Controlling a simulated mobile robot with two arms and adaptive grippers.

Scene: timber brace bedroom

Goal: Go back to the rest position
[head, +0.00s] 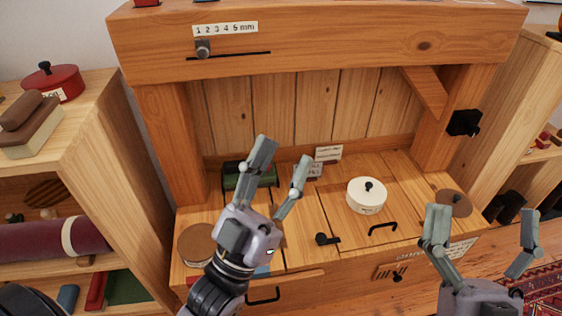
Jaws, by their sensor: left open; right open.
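My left gripper (280,175) is open and empty, raised in front of the wooden desk-like unit (330,212). Its fingers point up and hide part of the unit's top and a dark green object (232,178) at the back. My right gripper (482,238) is open and empty at the lower right, with its fingers spread wide. It is in front of the unit's right end, near a round brown disc (454,203).
A white lidded pot (366,198) stands on the unit's top. A black handle (383,228) and a black latch (326,239) are nearby. A shelf with a red pot (52,82) stands left; another shelf (522,95) stands right. A thick beam (330,45) spans above.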

